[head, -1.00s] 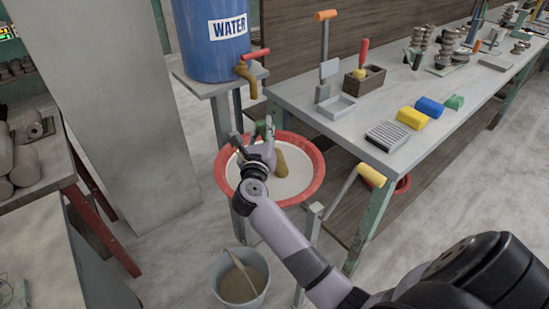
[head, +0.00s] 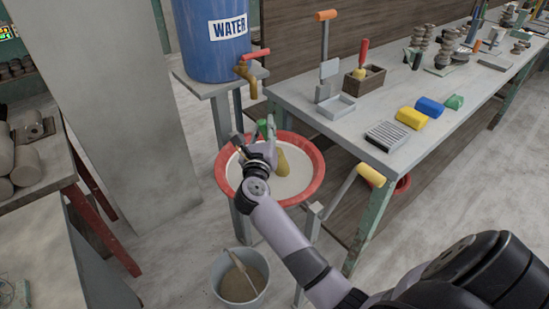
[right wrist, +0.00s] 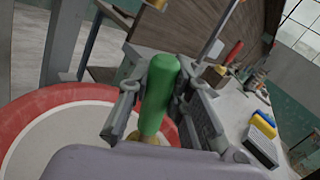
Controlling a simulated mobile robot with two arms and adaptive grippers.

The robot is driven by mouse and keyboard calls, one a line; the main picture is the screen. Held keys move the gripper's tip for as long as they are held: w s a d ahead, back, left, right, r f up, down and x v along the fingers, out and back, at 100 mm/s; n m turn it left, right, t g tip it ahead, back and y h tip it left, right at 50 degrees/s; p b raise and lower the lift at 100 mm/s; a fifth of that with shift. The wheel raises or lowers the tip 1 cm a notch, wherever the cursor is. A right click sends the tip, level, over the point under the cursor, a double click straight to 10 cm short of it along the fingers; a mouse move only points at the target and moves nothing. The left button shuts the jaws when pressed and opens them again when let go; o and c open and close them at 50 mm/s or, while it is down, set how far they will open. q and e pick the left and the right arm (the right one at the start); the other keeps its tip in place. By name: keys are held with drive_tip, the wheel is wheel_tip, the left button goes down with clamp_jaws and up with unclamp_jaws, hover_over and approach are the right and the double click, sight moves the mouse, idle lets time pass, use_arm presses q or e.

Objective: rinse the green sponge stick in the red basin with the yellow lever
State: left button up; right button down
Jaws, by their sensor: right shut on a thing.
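The red basin (head: 312,158) has a pale inside and stands on a metal frame; its rim (right wrist: 22,125) also shows in the right wrist view. My right gripper (head: 263,139) is over the basin, shut on the green handle (right wrist: 157,95) of the sponge stick. The yellowish sponge end (head: 283,163) points down into the basin. I cannot tell whether it touches the basin's bottom. The yellow lever (head: 371,175) sticks up and out to the right of the basin, apart from my gripper. My left gripper is not in view.
A blue water barrel (head: 205,50) with a brass tap (head: 248,78) stands behind the basin. A grey bucket (head: 240,276) is on the floor below. The workbench (head: 375,115) at right bears a yellow block (head: 412,118), a blue block (head: 429,107) and tools.

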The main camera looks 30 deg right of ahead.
drive_tip(key=shift+r, duration=0.1)
wheel_tip(320, 180, up, 9)
drive_tip(key=p, duration=0.9)
drive_tip(key=shift+r, duration=0.1)
idle(0.8)
